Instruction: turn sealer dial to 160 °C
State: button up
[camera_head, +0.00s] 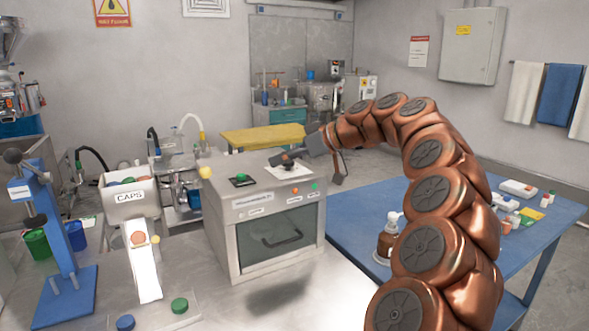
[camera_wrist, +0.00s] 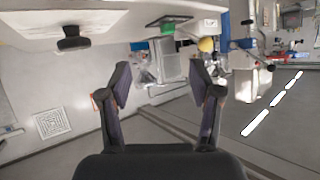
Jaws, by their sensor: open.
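The sealer appears to be the steel box (camera_head: 262,228) with a dark front window and handle. A black knob (camera_wrist: 73,42), apparently the dial, stands on its pale top in the wrist view. In the head view it sits by a white plate (camera_head: 288,174), partly covered by my gripper. No temperature marks can be read. My gripper (camera_head: 308,170) is over the right rear of the box. In the wrist view, my gripper (camera_wrist: 160,75) has its fingers apart with nothing between them. The knob lies beyond the left finger, not between the fingers.
A green button on a dark plate (camera_head: 241,180) and a yellow ball (camera_head: 206,172) are at the box's left top. Orange and green buttons line its front edge. A CAPS bin (camera_head: 130,200) stands left. A blue table (camera_head: 365,220) with bottles is right.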

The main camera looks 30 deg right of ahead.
jog(key=t+h, duration=0.1)
jog(key=t, duration=0.1)
send_near(289, 162)
jog(key=shift+m+h, duration=0.3)
jog(key=x, duration=0.8)
jog(key=shift+w+a+r, duration=0.1)
jog(key=shift+w, duration=0.1)
jog(key=c, duration=1.1)
